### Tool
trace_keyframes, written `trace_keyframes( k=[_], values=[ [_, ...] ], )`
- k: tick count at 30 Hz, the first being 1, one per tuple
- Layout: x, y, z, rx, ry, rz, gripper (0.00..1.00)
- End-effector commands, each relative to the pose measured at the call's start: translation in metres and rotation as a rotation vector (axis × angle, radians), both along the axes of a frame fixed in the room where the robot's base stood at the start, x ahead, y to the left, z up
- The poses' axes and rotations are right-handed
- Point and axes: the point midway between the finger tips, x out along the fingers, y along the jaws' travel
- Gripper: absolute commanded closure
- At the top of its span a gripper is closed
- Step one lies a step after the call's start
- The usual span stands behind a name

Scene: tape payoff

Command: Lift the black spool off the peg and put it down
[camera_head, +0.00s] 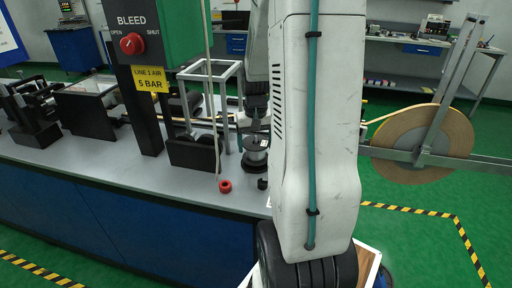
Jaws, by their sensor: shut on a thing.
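My gripper is shut on the spool. I cannot make out the peg, nor whether the spool is clear of the bench.
A red ring (225,186) and a small black piece (262,184) lie near the bench's front edge. A metal frame (212,75) and a black post with a red knob (131,44) stand to the left. A large tape reel (400,140) hangs at right.

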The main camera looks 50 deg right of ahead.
Motion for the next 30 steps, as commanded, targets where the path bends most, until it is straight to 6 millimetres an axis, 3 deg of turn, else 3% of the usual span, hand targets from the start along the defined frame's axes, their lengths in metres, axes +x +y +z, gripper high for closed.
trace_keyframes(
  k=[21, 30],
  values=[
    [0.000, 0.000, 0.138, -0.004, -0.003, 0.000, 0.72],
    [0.000, 0.000, 0.164, -0.001, 0.000, 0.000, 0.72]
  ],
)
